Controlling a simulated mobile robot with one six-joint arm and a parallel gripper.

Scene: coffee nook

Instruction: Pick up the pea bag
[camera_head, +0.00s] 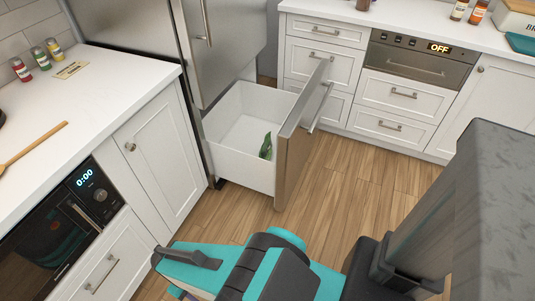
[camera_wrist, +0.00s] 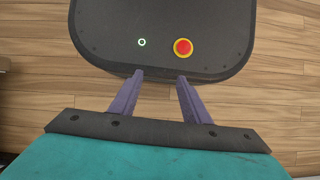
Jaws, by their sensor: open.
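A green bag (camera_head: 266,146), which looks like the pea bag, stands leaning inside the open white freezer drawer (camera_head: 231,163), close to its front panel. Its print is too small to read. The bag does not show in the wrist view. In the wrist view my gripper (camera_wrist: 158,77) has its two purple fingers apart, with nothing between them, above my own dark base. In the head view my teal arm is at the bottom, in front of the drawer and apart from it; the fingertips are not clear there.
The steel drawer front (camera_head: 300,140) with its handle stands out into the room. A counter (camera_head: 90,110) with spice jars, a wooden spoon and a microwave below is at left. Another counter (camera_head: 420,25) with a built-in oven is at back right. The wooden floor (camera_head: 340,190) between is clear.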

